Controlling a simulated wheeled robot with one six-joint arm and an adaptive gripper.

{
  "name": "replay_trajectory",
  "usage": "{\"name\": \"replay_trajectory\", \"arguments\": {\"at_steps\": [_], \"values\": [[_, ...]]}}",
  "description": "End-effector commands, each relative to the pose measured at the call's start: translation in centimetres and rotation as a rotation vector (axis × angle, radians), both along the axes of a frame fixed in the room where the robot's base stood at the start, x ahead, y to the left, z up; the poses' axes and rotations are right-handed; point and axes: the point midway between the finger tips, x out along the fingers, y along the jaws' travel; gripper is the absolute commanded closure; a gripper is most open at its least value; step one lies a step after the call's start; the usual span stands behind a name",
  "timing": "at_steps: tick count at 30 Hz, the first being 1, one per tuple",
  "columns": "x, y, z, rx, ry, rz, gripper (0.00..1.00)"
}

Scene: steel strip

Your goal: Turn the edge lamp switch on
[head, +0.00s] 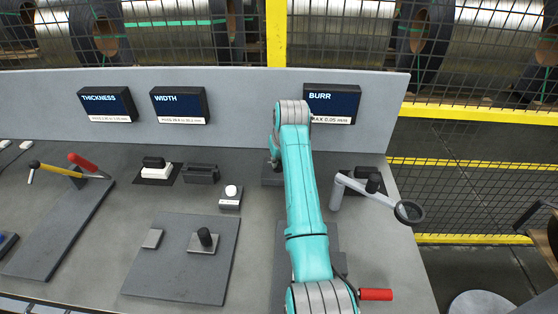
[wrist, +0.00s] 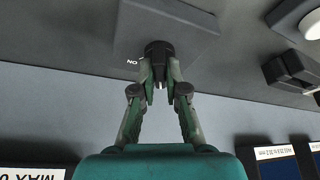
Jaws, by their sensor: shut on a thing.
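The edge lamp switch shows in the wrist view as a black round knob (wrist: 158,48) on a grey box (wrist: 190,30), with an upside-down "ON" label at its left. My gripper (wrist: 159,78) is shut on this knob, one finger on each side. In the head view my teal arm covers the knob and most of the gripper. Only an edge of the grey switch box (head: 269,175) shows beside the arm, below the BURR display (head: 331,103). Whether the lamp is lit cannot be seen.
A magnifier on a grey arm (head: 408,212) stands at the right. A dark plate (head: 170,280) with a knobbed block (head: 205,239) lies at the front left. The grey back panel (head: 235,125) rises close behind.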

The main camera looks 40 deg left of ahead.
Motion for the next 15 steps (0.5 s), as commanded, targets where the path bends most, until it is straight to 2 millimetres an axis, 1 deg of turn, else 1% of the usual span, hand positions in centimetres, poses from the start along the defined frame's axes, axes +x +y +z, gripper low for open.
{"name": "replay_trajectory", "arguments": {"at_steps": [15], "values": [[-0.28, 0.34, 0.01, 0.000, -0.001, -0.487, 1.00]]}}
